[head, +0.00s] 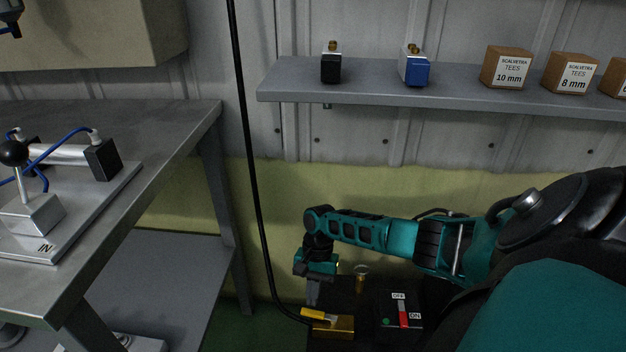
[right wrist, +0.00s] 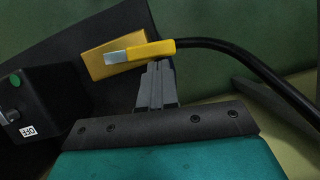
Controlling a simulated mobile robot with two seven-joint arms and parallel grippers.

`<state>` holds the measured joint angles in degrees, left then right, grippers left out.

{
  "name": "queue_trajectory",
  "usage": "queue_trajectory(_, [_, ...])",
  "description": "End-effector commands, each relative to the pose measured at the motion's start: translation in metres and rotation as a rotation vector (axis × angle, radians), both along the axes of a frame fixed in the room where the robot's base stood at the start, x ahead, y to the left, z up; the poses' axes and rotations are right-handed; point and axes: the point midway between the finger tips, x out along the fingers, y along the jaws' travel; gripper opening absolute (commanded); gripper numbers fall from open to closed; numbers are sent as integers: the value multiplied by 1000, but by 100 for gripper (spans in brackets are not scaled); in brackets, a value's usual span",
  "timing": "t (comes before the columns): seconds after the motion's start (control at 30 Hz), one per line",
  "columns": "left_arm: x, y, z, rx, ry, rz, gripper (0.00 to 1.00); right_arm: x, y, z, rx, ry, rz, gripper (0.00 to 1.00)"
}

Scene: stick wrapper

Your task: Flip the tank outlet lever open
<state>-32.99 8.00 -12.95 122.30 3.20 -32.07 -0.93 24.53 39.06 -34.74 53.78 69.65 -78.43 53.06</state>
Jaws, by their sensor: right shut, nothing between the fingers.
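The tank outlet lever has a yellow handle (head: 313,313) and a short grey metal end, and lies by a brass block (head: 340,329) low in the head view. In the right wrist view the yellow handle (right wrist: 152,50) crosses in front of the brass block (right wrist: 100,70), its grey end pointing left. My right gripper (head: 313,302) points down just above the handle. Its fingers (right wrist: 158,64) are shut and empty, with the tips close to the handle; I cannot tell whether they touch. My left gripper is not in view.
A black hose (head: 252,190) hangs down and curves to the lever area. A black switch box (head: 399,315) labelled OFF and ON stands right of the block. A metal bench (head: 150,165) is at left; a shelf (head: 290,82) with boxes is above.

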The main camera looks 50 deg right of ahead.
Motion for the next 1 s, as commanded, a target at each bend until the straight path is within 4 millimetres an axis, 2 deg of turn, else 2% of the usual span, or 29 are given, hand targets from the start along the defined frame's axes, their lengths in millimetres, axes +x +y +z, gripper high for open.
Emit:
queue_trajectory(0.2, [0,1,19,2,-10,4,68,-5,16,5,4,1,108,0])
queue_trajectory(0.37, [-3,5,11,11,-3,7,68,-6,19,1,1,0,179,0])
queue_trajectory(0.73, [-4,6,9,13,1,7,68,-6,18,0,0,0,181,0])
queue_trajectory(1.0, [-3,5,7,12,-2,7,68,-6,7,-1,-1,1,179,0])
